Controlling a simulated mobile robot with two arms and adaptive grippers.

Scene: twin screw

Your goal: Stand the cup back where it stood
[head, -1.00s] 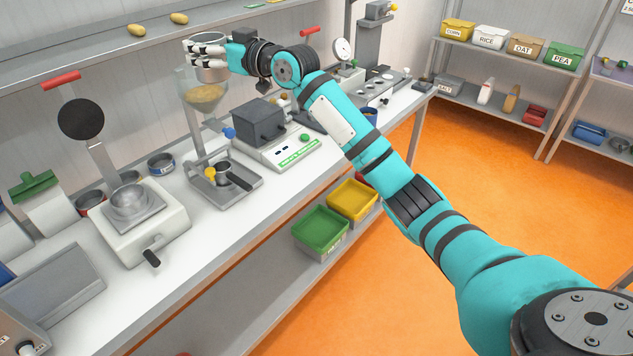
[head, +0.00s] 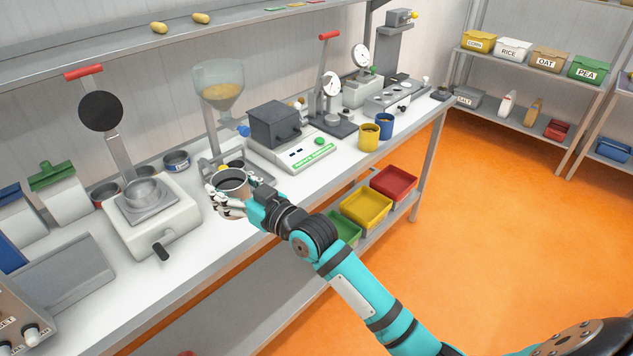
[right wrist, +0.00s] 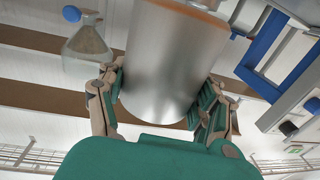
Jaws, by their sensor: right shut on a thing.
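My right gripper (head: 230,199) is shut around a metal cup (head: 233,182) and holds it roughly upright, mouth up, near the front edge of the bench. In the right wrist view the fingers (right wrist: 160,100) grip both sides of the smooth silver cup (right wrist: 172,62). The inside of the cup looks dark; its contents cannot be told. The cup is in front of the stand of a glass hopper (head: 218,88) with tan grain in it, and hides part of that stand's base. My left gripper is not in view.
A grey box (head: 274,124) on a green-buttoned scale (head: 305,154) stands right. A yellow mug (head: 368,138) and blue mug (head: 386,124) stand farther right. Bare bench (head: 185,245) lies left-front of the gripper.

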